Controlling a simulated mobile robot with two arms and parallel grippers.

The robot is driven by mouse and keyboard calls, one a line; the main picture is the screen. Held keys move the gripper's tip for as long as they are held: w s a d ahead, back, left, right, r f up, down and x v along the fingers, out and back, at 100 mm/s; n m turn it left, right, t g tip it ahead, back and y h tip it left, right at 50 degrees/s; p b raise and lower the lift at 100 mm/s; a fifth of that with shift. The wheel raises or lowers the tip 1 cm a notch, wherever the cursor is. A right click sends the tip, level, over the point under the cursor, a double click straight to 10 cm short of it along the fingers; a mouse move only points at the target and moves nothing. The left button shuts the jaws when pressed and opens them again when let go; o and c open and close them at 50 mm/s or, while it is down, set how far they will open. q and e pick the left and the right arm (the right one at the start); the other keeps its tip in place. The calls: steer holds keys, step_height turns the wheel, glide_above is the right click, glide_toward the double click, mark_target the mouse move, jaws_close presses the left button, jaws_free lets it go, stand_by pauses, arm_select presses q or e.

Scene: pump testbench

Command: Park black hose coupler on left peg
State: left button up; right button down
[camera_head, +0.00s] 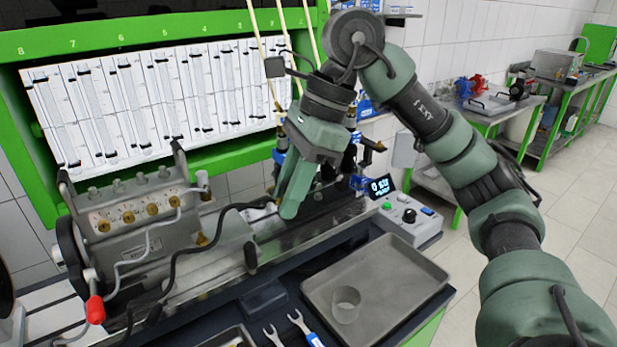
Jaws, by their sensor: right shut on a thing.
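The coupler at that end is mostly hidden by the fingers. The hose runs left from the fingers, bends, and drops along the front of the pump (140,215). I cannot make out the left peg; the area behind the gripper is cluttered with small fittings. My left gripper is not in view.
A control box (410,218) sits beyond the tray. A green-framed panel of glass tubes (150,95) rises behind the pump.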

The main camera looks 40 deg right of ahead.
steer(key=s+a, duration=0.2)
steer(key=a, duration=1.4)
steer(key=s+a, duration=0.3)
steer(key=a, duration=1.4)
steer(key=s+a+p, duration=0.1)
steer(key=s+a, duration=0.1)
steer(key=a, duration=1.4)
steer(key=shift+s+a, duration=0.25)
steer(key=shift+s, duration=0.05)
